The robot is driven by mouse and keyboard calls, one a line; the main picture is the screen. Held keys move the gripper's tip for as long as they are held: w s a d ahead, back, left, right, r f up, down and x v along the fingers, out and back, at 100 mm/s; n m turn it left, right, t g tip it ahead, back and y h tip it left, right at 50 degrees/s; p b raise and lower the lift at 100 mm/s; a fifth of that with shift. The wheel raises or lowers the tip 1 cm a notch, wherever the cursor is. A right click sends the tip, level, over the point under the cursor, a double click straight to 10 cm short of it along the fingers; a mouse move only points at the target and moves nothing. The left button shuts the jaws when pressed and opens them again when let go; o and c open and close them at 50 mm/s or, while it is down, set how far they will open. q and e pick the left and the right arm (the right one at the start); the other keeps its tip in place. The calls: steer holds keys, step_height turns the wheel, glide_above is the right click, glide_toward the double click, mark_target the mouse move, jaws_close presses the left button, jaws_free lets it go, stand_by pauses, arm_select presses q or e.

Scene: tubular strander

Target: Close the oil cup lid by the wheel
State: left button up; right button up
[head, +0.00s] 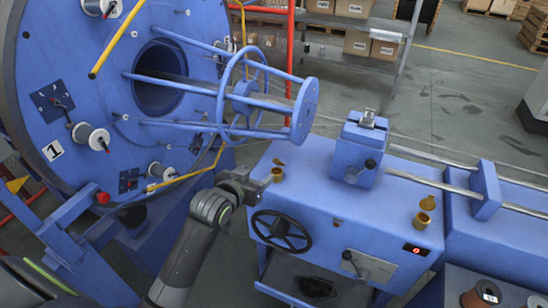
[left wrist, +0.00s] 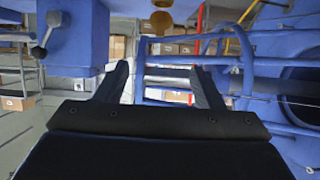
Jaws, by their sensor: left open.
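The brass oil cup (head: 277,174) by the black handwheel (head: 281,231) sits on the left end of the blue machine top. Its lid (head: 279,162) stands raised above the cup, open. My left gripper (head: 264,183) is open and empty, just left of this cup; I cannot tell whether it touches it. In the left wrist view, the two fingers (left wrist: 161,85) are spread with nothing between them. A brass lid (left wrist: 161,21) shows beyond them at the top edge, with the cup mostly cut off. My right gripper is not in view.
A second brass oil cup (head: 422,220), with its lid raised, stands at the right of the machine top. A blue clamp block with a lever (head: 358,150) stands between the cups. The blue rotor cage (head: 245,100) hangs behind my gripper.

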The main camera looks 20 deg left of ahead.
mark_target(276, 159)
arm_select(q)
steer(key=x, duration=1.6)
steer(key=shift+w, duration=0.15)
steer(key=shift+c, duration=0.4)
